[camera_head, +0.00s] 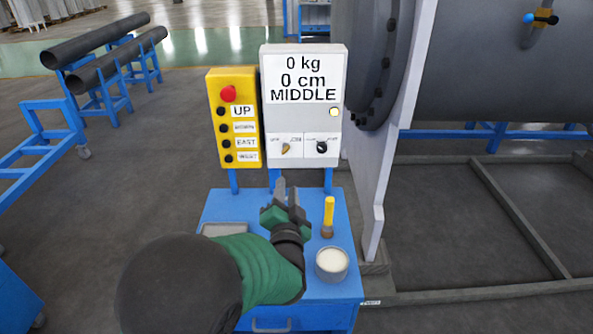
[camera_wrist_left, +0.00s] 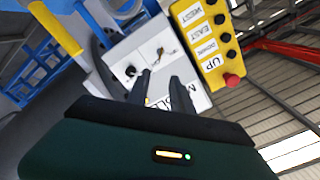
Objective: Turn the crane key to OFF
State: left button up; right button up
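The crane key (camera_head: 286,148) is a small brass-coloured key on the lower left of the white control box (camera_head: 303,122). Its small label is too blurred to read. It also shows in the left wrist view (camera_wrist_left: 160,51), turned over with the box. A black knob (camera_head: 321,147) sits to the key's right. My left gripper (camera_head: 287,188) is below and in front of the box, fingers pointing up towards it. In the left wrist view its two fingers (camera_wrist_left: 162,82) stand apart with nothing between them, clear of the key. My right gripper is out of view.
A yellow button box (camera_head: 213,125) with a red button stands left of the white box. The blue cabinet (camera_head: 335,286) below holds a round tin (camera_head: 332,264) and a yellow-handled tool (camera_head: 328,215). A large flanged shell (camera_head: 480,70) stands close on the right.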

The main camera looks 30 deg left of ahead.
pick_arm(q)
send_near(286, 152)
jog(key=shift+w+a, duration=0.8)
jog(key=shift+a, duration=0.05)
jog(key=x, duration=0.4)
jog(key=d+x, duration=0.1)
jog(key=x, duration=0.2)
jog(key=shift+w+a, duration=0.1)
jog(key=shift+w, duration=0.25)
jog(key=shift+s+a, duration=0.1)
jog(key=shift+a, duration=0.25)
jog(key=shift+d, duration=0.1)
grip_shut()
